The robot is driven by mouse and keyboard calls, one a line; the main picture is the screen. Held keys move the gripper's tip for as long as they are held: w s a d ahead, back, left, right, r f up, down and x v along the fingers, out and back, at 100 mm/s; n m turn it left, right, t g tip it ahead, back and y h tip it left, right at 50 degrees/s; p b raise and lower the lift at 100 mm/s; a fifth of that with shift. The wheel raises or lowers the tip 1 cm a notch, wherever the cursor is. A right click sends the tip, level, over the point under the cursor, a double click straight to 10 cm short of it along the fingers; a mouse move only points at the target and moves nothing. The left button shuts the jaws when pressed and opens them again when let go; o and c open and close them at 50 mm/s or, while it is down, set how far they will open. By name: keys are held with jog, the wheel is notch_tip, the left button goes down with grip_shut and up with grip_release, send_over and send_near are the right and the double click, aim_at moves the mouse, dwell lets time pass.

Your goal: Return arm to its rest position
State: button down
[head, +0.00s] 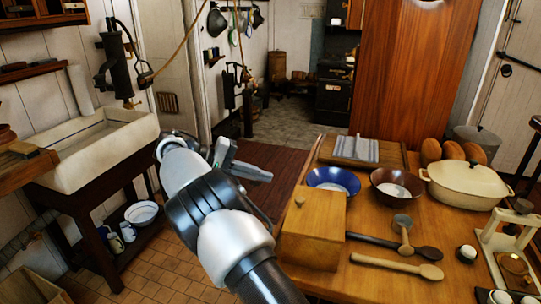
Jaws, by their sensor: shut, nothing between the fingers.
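My gripper (246,172) is at the end of my arm, which reaches up from the bottom centre of the head view. It is in the air over the floor, between the white sink and the wooden table. The gripper is shut and nothing is held in it. It points to the right, apart from the table's left edge.
The wooden table (340,290) at right bears a wooden box (313,232), a blue bowl (333,181), a brown bowl (397,188), a cream pot (466,183) and wooden spoons (398,266). The sink (95,150) stands at left. Open floor (290,128) lies ahead.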

jog(key=s+d+r+m+g+y+p, duration=0.1)
jog(key=s+d+r+y, duration=0.4)
jog(key=d, duration=0.3)
jog(key=s+d+r+m+g+y+p, duration=0.1)
jog(key=s+d+r+y, duration=0.2)
jog(key=s+d+r, duration=0.35)
jog(key=s+d+t+y, duration=0.2)
jog(key=s, duration=0.9)
jog(key=s+d+r+m+t+y+p, duration=0.1)
jog(key=s+t+y, duration=0.1)
jog(key=s, duration=1)
jog(key=shift+d+t+y, duration=0.4)
jog(key=shift+t, duration=0.2)
